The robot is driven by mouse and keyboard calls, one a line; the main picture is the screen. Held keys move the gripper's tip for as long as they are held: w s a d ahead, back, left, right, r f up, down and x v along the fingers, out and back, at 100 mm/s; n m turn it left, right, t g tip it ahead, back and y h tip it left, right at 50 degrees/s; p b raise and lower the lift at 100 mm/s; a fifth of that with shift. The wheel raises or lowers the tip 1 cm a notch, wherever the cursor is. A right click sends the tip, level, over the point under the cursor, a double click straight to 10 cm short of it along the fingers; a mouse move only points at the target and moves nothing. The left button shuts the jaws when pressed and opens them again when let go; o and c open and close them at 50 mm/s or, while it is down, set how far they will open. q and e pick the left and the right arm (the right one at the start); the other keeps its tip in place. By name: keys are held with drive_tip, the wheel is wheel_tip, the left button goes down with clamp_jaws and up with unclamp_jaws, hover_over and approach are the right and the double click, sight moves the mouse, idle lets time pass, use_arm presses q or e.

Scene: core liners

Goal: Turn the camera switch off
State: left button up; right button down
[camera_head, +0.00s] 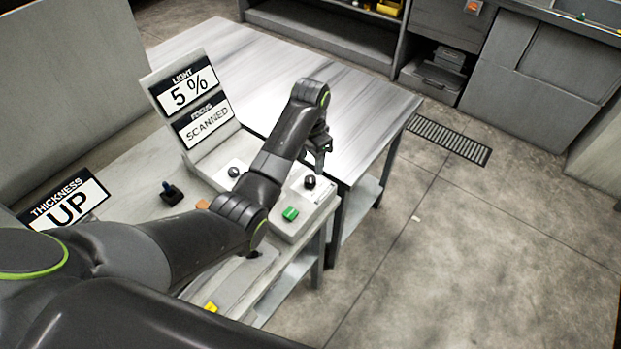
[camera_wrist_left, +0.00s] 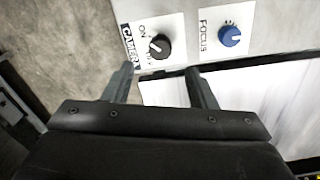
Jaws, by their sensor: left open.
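The camera switch (camera_wrist_left: 160,46) is a round black knob on a light panel in the left wrist view, with the words CAMERA and ON beside it. The black knob (camera_head: 309,182) near the console's right edge in the head view appears to be the same one. My left gripper (camera_wrist_left: 161,84) is open and empty, its fingers apart just below the knob in the picture and not visibly touching it. In the head view my left gripper (camera_head: 319,158) hangs above the console's right end. The knob's exact setting is too small to read. My right gripper is not in view.
A blue FOCUS knob (camera_wrist_left: 229,35) sits right of the switch. A green button (camera_head: 290,214) is on the console's near part. A metal table (camera_head: 260,65) stands behind; open floor lies right.

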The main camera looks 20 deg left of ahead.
sight(310, 179)
use_arm(q)
wheel_tip(310, 179, down, 7)
drive_tip(key=shift+f, duration=0.45)
drive_tip(key=c, duration=1)
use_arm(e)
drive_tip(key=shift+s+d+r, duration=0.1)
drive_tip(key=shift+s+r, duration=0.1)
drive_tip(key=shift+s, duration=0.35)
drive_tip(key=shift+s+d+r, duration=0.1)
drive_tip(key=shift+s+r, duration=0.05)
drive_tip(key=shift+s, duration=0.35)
use_arm(q)
drive_tip(key=shift+p, duration=0.3)
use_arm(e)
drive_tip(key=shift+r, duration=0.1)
